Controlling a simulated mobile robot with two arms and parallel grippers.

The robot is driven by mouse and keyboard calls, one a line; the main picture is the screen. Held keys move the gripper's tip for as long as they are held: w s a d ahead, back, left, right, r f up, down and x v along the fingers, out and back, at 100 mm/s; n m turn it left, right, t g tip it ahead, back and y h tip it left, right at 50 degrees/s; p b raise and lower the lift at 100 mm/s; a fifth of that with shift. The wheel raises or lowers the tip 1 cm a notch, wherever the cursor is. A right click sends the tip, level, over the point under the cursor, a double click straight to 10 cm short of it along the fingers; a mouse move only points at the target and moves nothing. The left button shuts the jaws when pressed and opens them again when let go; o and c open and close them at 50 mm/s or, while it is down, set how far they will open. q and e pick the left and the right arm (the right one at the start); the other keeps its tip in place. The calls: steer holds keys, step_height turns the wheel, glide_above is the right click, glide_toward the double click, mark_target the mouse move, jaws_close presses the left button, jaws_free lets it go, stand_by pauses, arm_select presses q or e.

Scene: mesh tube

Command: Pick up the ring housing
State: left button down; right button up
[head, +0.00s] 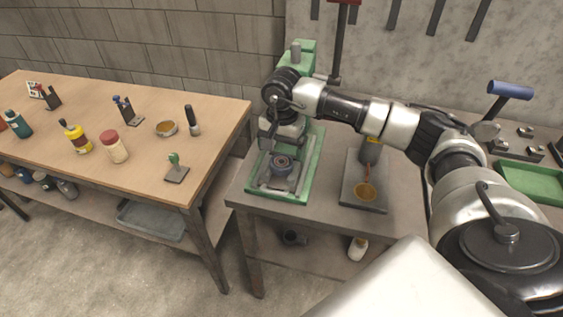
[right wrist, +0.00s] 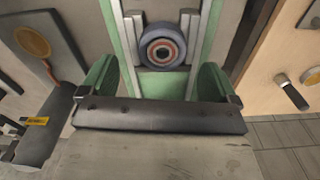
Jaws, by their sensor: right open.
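The ring housing (head: 283,162) is a round, dark blue-grey part with an orange-red ring and a dark centre. It sits in the grey fixture on the green press base (head: 305,180). In the right wrist view the ring housing (right wrist: 162,48) lies just beyond the fingertips, near the middle. My right gripper (head: 284,146) hangs above and slightly behind it in the head view. Its two green-padded fingers (right wrist: 156,80) stand wide apart with nothing between them, apart from the housing. My left gripper is not in view.
A grey plate with an orange-brown disc (head: 365,191) stands right of the press on the metal bench (head: 325,208). A wooden table (head: 215,110) with bottles, a bowl (head: 167,128) and a stamp (head: 175,170) is at left. A green tray (head: 530,182) lies at far right.

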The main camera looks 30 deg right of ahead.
mark_target(281, 158)
steer(key=f, duration=0.1)
steer(key=f+p, duration=0.1)
steer(key=f, duration=0.1)
steer(key=shift+w+f+p, duration=0.25)
steer(key=shift+f+p, duration=0.05)
steer(key=shift+f, duration=0.05)
steer(key=shift+d+f, duration=0.1)
steer(key=shift+f, duration=0.4)
steer(key=shift+w, duration=0.1)
steer(key=c, duration=1.2)
